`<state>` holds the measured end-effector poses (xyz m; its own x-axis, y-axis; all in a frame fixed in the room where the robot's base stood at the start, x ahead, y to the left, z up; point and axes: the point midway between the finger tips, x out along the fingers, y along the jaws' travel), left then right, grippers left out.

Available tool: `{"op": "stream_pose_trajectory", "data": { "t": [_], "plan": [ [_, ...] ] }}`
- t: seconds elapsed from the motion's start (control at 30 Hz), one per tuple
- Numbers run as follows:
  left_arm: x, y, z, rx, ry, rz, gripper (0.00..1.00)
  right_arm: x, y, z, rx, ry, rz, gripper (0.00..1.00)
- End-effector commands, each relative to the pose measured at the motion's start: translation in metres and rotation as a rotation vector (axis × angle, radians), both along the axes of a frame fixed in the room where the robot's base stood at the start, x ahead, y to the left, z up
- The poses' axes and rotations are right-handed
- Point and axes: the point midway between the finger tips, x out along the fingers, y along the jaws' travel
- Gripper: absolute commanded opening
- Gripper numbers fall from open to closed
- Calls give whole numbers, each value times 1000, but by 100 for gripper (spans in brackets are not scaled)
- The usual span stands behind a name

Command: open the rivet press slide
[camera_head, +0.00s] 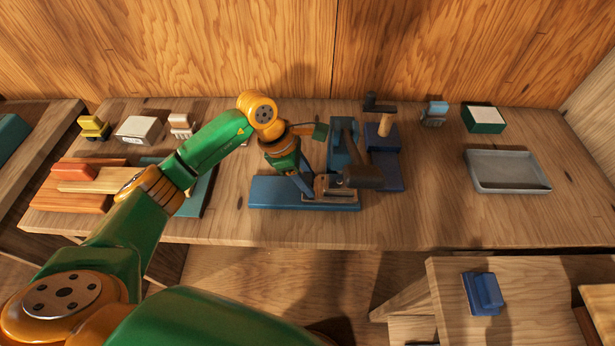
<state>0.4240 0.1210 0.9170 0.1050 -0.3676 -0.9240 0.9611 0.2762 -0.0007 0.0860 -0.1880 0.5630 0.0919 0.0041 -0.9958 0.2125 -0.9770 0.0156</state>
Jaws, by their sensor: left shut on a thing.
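The rivet press stands on the table with a long blue base (270,192), a blue upright (340,150) and a dark cylindrical head (362,177). A small metal slide (340,187) sits low on the base, under the head. My left gripper (309,193) reaches down from the left and is shut at the left end of the slide. Its fingertips are small in the view, and the exact hold on the slide is hard to see. My right gripper is not in view.
A hammer-like tool (380,105) on a blue block stands right of the press. A grey tray (506,188) and a green box (484,119) lie farther right. Wooden boards (75,197) lie left, under my arm. Table between press and tray is clear.

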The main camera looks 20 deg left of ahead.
Motion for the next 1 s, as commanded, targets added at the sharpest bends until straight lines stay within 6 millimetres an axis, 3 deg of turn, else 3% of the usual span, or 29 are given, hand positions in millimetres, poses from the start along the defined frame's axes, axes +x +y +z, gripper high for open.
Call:
{"op": "stream_pose_trajectory", "data": {
  "t": [0.47,0.8,1.0],
  "plan": [
    [0,4,0,-2,-2,2,0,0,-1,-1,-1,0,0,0],
    [-20,76,-4,2,-2,7,0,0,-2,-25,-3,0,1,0],
    [-27,95,0,0,-3,2,0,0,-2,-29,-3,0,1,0]
  ]
}}
